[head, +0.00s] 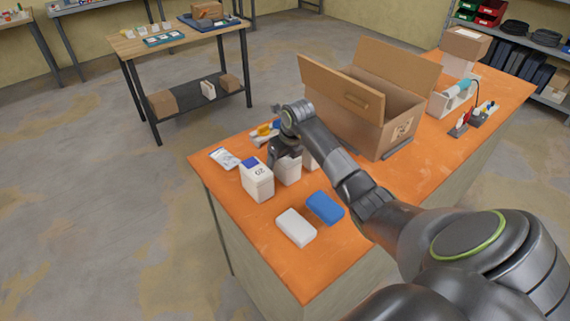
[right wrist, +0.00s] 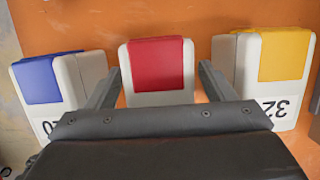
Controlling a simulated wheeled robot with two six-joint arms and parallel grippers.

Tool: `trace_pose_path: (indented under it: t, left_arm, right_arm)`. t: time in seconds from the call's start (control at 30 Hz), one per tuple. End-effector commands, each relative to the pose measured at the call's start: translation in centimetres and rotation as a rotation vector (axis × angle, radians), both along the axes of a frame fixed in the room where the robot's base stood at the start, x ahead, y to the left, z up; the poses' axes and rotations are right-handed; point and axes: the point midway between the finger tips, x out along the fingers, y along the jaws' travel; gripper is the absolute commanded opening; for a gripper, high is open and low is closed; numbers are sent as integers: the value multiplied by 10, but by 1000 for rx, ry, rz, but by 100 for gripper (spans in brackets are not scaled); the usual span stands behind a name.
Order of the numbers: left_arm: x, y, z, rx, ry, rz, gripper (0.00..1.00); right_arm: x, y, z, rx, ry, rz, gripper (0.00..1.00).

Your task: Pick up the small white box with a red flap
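The small white box with a red flap (right wrist: 157,65) stands in the middle of the right wrist view, red flap toward the camera. In the head view its white body (head: 288,174) shows below my right gripper (head: 283,150), which hides the flap. In the right wrist view, the fingers of my right gripper (right wrist: 161,72) are open, one on each side of this box, with narrow gaps. A white box with a blue flap (right wrist: 50,82) stands to the left and one with a yellow flap (right wrist: 272,70) to the right. My left gripper is not in view.
A white block (head: 296,228) and a blue block (head: 325,209) lie on the orange table (head: 310,275) in front. A white packet (head: 224,159) lies at the left edge. A large open cardboard box (head: 375,135) stands behind, to the right of my gripper.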

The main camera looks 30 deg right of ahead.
Motion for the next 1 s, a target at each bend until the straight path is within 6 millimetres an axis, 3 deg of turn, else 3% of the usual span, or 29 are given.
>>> trace_pose_path:
  t: [0.07,0.43,0.83,1.0]
  left_arm:
    - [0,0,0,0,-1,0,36]
    - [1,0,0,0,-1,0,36]
    - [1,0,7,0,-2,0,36]
    - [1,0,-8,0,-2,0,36]
  right_arm:
    - [0,0,0,0,0,0,65]
    - [0,0,0,0,0,0,17]
    - [1,0,11,-1,-5,1,16]
    - [2,-1,45,-4,-9,1,16]
